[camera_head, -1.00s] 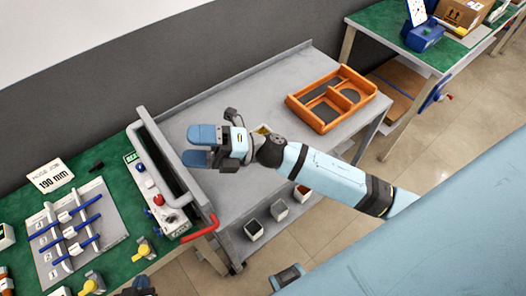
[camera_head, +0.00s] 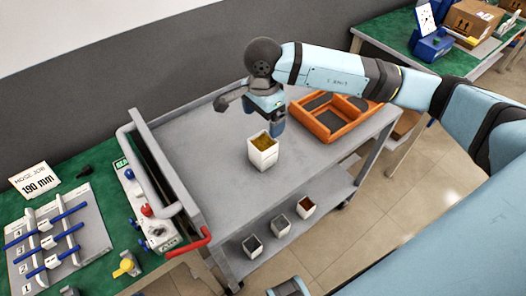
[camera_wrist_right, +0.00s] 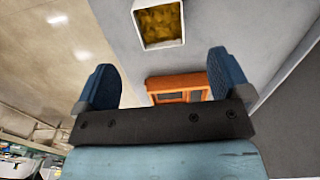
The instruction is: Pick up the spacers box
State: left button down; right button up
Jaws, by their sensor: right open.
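A white open box (camera_head: 263,155) with yellow-brown contents stands upright on the grey cart top; I cannot read a label on it, but it is the only box there. It also shows in the right wrist view (camera_wrist_right: 146,42), cut by the top edge. My right gripper (camera_head: 272,124) is open and empty, fingers pointing down, just behind the box in the head view. In the right wrist view its fingers (camera_wrist_right: 162,80) are apart, with the box beyond them and not between them.
An orange divided tray (camera_head: 325,132) lies on the cart (camera_head: 210,150), behind and right of the box. Three small boxes stand on the lower shelf: dark (camera_head: 252,246), grey (camera_head: 280,226) and brown-filled (camera_head: 306,207).

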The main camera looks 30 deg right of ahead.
aim_at(263, 140)
notch_tip(263, 140, down, 11)
jog(key=shift+f+p, duration=0.2)
jog(key=shift+p, duration=0.25)
jog(key=c, duration=1.1)
jog(key=shift+c, duration=0.3)
jog(key=shift+r, duration=0.15)
